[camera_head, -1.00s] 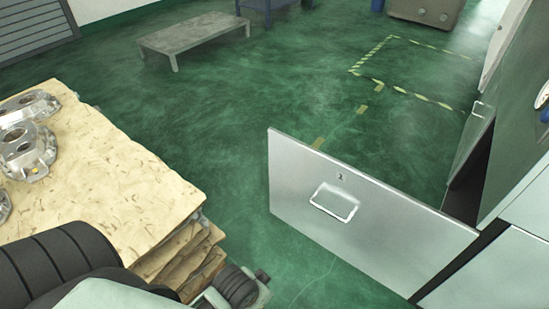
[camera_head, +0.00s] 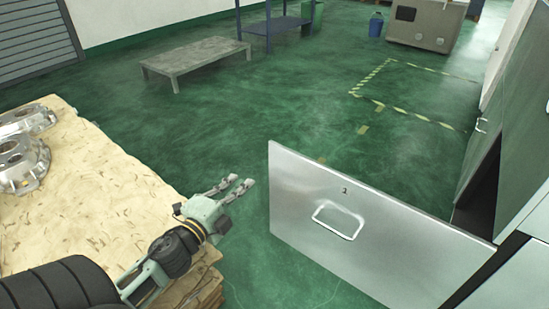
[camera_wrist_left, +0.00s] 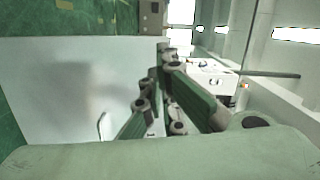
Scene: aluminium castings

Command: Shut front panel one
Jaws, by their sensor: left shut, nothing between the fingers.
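The front panel (camera_head: 400,235) is a flat silver-grey door standing open, swung out from the cabinet at right. It bears a pale pull handle (camera_head: 338,221) and a small dark mark, too small to read surely. In the left wrist view the panel (camera_wrist_left: 75,85) fills the left side, with its handle (camera_wrist_left: 101,126) low down. My left gripper (camera_head: 242,184) is shut and empty, just left of the panel's free upper edge; it appears apart from it in the head view. Its fingers (camera_wrist_left: 163,55) also show in the wrist view. My right gripper is out of view.
A wooden pallet stack (camera_head: 100,200) with metal castings (camera_head: 18,162) stands at left, under my left arm. The cabinet (camera_head: 525,130) rises at right. A low grey table (camera_head: 195,55) stands farther back. The green floor between is clear.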

